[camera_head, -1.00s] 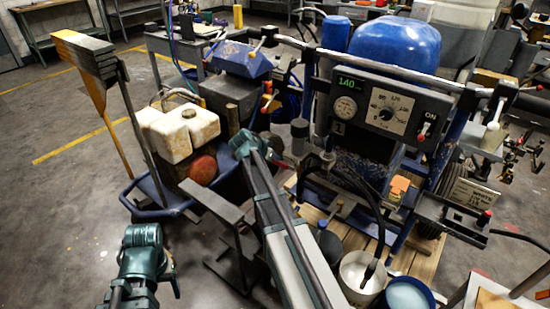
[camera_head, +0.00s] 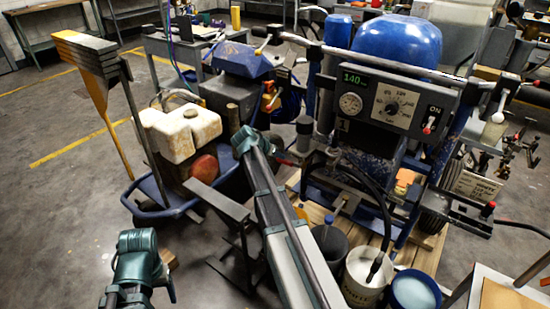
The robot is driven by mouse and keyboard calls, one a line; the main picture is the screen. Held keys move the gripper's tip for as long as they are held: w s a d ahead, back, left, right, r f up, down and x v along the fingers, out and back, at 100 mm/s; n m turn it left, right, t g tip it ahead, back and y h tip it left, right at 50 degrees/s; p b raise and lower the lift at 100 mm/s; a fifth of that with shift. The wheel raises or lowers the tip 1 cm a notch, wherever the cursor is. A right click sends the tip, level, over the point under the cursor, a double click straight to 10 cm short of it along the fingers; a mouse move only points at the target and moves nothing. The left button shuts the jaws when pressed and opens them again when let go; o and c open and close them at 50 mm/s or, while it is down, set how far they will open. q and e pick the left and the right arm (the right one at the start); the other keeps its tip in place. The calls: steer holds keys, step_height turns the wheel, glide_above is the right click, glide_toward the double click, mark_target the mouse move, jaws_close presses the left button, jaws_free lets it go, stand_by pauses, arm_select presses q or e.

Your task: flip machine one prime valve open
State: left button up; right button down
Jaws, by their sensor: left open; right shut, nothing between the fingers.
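My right arm (camera_head: 285,230) reaches up from the bottom middle. Its gripper is near the fittings, shut and empty, mostly lost among dark parts. My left arm (camera_head: 137,245) is low at the left, away from the machine. Its gripper is open, with the fingers hard to make out.
A white bucket (camera_head: 360,290) and a blue bucket (camera_head: 412,296) stand in front of the machine on a wooden pallet (camera_head: 428,250). A second machine with a cream tank (camera_head: 190,132) is at the left. A dark metal stand (camera_head: 218,201) is beside my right arm.

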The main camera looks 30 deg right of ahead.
steer(key=shift+w+f+n+g+h+b, duration=0.25)
steer(key=shift+f+g+b, duration=0.15)
steer(key=shift+f+b, duration=0.15)
steer(key=shift+w+f+n+g+h+b, duration=0.15)
steer(key=shift+f+n+g+b, duration=0.1)
steer(key=shift+f+g+b, duration=0.25)
arm_select(q)
step_height(320, 180, down, 13)
steer(key=a+b, duration=0.1)
steer(key=b, duration=1)
steer(key=shift+f, duration=0.15)
arm_select(e)
steer(key=s+d+f+n+g+h, duration=0.1)
steer(key=s+f, duration=0.3)
steer(key=f, duration=0.4)
steer(key=shift+d+n+g+h, duration=0.15)
steer(key=shift+n+g+h, duration=0.2)
steer(key=shift+g, duration=0.55)
arm_select(q)
steer(key=shift+w+a, duration=0.1)
